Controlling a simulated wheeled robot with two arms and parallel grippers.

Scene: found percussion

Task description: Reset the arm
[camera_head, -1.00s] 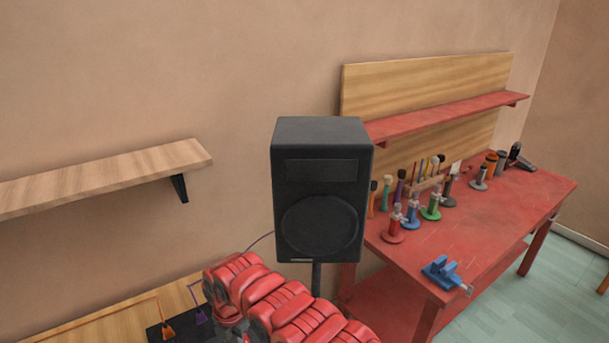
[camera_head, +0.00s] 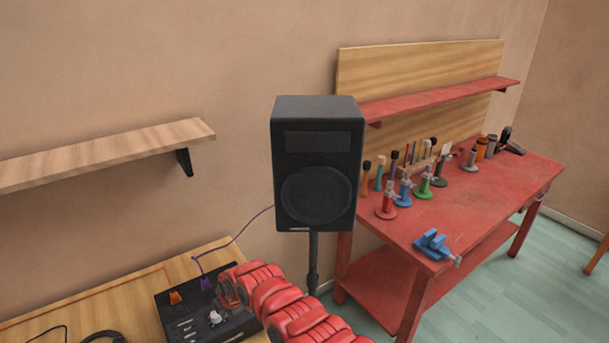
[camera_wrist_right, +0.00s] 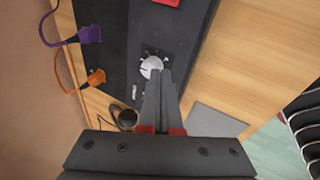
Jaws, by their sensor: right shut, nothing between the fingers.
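My right arm (camera_head: 295,305), red and segmented, reaches in from the bottom of the head view, over the right part of a black control box on the wooden table. In the right wrist view my right gripper (camera_wrist_right: 163,78) is shut, its two grey fingers together with nothing between them. Its tips appear close beside a silver knob (camera_wrist_right: 150,66) on the black box (camera_wrist_right: 115,50); whether they touch it is unclear. The knob also shows in the head view (camera_head: 215,318), left of my arm. My left gripper is not in view.
A black speaker (camera_head: 317,165) stands on a pole behind my arm. Purple (camera_head: 207,284) and orange (camera_head: 175,297) plugs sit at the box's back. A wooden shelf (camera_head: 100,152) is on the wall. A red workbench (camera_head: 470,205) with several tools and a blue vise (camera_head: 433,244) stands right.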

